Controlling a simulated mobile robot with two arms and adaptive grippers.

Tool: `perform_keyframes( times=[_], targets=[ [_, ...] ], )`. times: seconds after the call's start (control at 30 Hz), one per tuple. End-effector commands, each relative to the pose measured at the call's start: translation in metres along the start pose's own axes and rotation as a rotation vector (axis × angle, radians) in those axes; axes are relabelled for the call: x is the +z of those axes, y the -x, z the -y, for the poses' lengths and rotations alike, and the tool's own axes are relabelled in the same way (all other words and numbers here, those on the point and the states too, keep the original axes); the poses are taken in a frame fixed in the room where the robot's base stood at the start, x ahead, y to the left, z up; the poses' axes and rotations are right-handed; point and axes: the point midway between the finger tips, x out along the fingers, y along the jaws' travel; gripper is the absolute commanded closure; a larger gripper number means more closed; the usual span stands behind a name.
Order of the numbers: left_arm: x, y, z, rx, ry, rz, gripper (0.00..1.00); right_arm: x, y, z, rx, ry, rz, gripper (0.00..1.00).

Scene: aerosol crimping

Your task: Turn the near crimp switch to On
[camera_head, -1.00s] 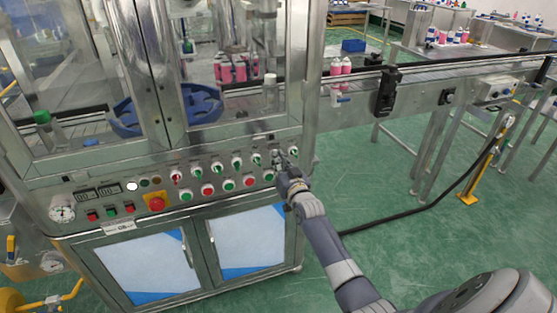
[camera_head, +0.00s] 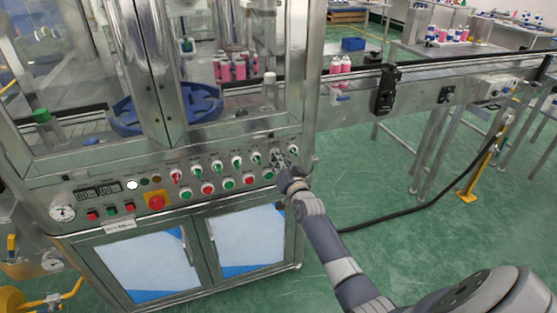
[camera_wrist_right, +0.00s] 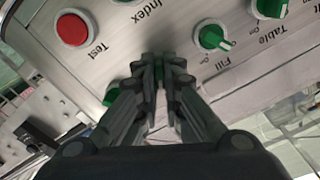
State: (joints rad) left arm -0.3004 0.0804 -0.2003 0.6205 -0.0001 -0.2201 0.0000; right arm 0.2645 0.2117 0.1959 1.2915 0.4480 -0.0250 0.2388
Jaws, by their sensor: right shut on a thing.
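My right gripper (camera_head: 279,162) is at the right end of the row of small rotary switches on the machine's front panel. In the right wrist view the gripper (camera_wrist_right: 162,66) has its fingers together, closed around a switch between them, with a bit of green at the tips. The fingers cover most of that switch, and its label and setting cannot be read. The Fill switch (camera_wrist_right: 211,38), a green knob, is to the right of the fingers, apart from them. My left gripper is not in view.
The red Test button (camera_wrist_right: 73,28) and another green knob (camera_wrist_right: 114,95) lie left of the fingers. The Table switch (camera_wrist_right: 269,8) is at the top right. Below the panel are cabinet doors (camera_head: 137,264). A conveyor (camera_head: 430,75) extends right; green floor lies beneath.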

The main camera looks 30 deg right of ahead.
Motion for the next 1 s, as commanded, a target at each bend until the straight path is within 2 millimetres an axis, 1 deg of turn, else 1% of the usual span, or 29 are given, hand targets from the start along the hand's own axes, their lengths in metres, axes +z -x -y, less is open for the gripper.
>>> perform_keyframes(
  times=[0.13,0.17,0.2,0.23,0.53,0.67,0.77,0.87,1.0],
  targets=[
    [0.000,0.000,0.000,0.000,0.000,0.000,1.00,0.002,0.000,-0.001,0.001,-0.004,0.003,1.00],
    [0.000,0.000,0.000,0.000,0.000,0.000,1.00,0.002,0.000,-0.001,0.001,-0.004,0.003,0.86],
    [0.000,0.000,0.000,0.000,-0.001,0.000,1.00,0.002,0.000,0.000,0.001,-0.004,0.003,0.77],
    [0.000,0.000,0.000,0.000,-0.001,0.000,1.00,0.001,0.000,0.000,0.001,-0.004,0.003,0.72],
    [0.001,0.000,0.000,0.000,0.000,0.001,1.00,0.001,0.000,0.000,0.000,-0.001,0.001,0.72],
    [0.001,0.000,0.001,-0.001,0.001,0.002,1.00,0.001,0.004,0.000,0.000,-0.002,0.001,0.72],
    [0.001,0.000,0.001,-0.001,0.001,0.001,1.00,0.002,0.013,0.000,0.000,-0.002,0.002,0.72],
    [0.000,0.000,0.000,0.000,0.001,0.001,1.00,0.001,0.026,-0.001,0.001,-0.001,0.001,0.72],
    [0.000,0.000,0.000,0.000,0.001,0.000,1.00,0.002,0.050,-0.001,0.002,-0.002,0.002,0.72]
  ],
)
